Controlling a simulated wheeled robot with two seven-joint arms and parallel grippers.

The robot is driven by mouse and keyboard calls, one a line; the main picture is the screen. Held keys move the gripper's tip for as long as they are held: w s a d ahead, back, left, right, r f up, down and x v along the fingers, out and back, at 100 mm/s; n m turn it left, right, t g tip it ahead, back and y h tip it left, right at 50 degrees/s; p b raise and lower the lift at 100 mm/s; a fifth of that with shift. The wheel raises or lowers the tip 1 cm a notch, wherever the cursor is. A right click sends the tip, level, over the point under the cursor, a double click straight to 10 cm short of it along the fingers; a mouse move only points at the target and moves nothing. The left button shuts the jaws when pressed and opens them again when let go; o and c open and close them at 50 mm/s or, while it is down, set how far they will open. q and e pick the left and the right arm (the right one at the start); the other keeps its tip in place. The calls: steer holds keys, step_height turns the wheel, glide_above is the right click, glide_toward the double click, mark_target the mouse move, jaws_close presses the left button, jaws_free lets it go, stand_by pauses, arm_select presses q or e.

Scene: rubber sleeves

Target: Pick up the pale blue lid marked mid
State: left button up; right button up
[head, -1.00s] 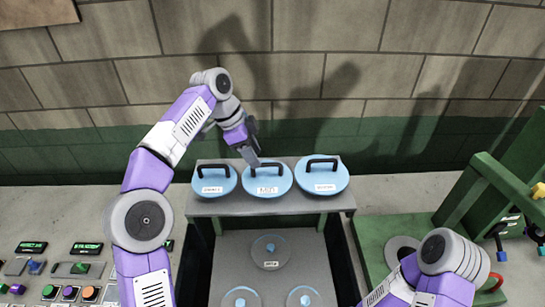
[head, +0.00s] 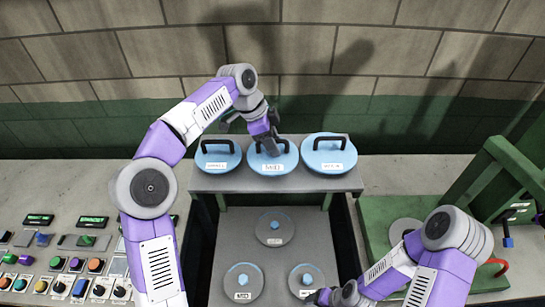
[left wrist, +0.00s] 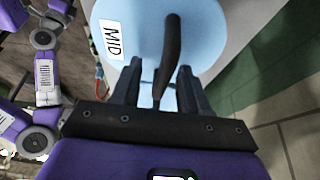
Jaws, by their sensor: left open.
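The pale blue lid marked MID (head: 272,168) is the middle of three lids on a grey shelf, with a dark bar handle on top. Its MID label and handle (left wrist: 172,45) show clearly in the left wrist view. My left gripper (head: 270,150) is at this lid, its fingers open. In the left wrist view the open fingers (left wrist: 160,88) stand one on each side of the handle, with gaps showing. My right gripper (head: 318,298) is low at the bottom edge of the head view, mostly cut off, so its jaws are unclear.
Blue lids stand close on the left (head: 217,155) and right (head: 329,155) of the shelf (head: 230,184). Below are grey discs with blue knobs (head: 275,228). A button panel (head: 70,265) is at left, a green frame (head: 490,185) at right. A wall stands behind.

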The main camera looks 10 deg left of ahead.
arm_select(q)
jaws_close()
steer(key=shift+w, duration=0.1)
